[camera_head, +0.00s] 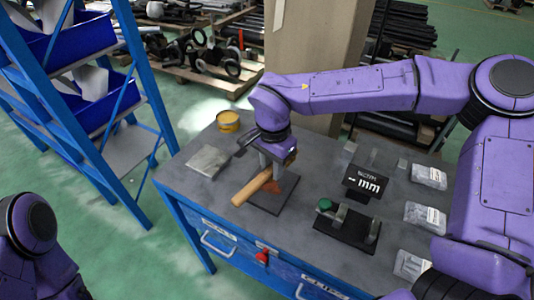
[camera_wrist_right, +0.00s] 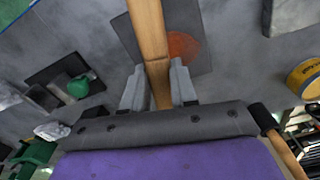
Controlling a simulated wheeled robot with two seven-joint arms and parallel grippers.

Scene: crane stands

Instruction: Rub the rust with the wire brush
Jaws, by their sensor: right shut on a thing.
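My right gripper (camera_head: 272,166) is shut on the wooden handle of the wire brush (camera_head: 249,188) over the table. The handle slants down to the front left. In the right wrist view the brush (camera_wrist_right: 150,40) runs up between the fingers (camera_wrist_right: 157,88). Its bristles are not visible. An orange-brown rust patch (camera_head: 276,188) lies on a dark flat plate (camera_head: 288,203) right beside the brush. The rust also shows in the right wrist view (camera_wrist_right: 185,46), just right of the handle. I cannot tell whether the brush touches it. My left gripper is out of view.
A yellow tin (camera_head: 228,122) and a grey pad (camera_head: 208,161) are left of the plate. A black fixture with a green knob (camera_head: 324,204), a black display reading "mm" (camera_head: 367,183) and several packets (camera_head: 424,216) are to the right. A blue rack (camera_head: 110,110) stands left.

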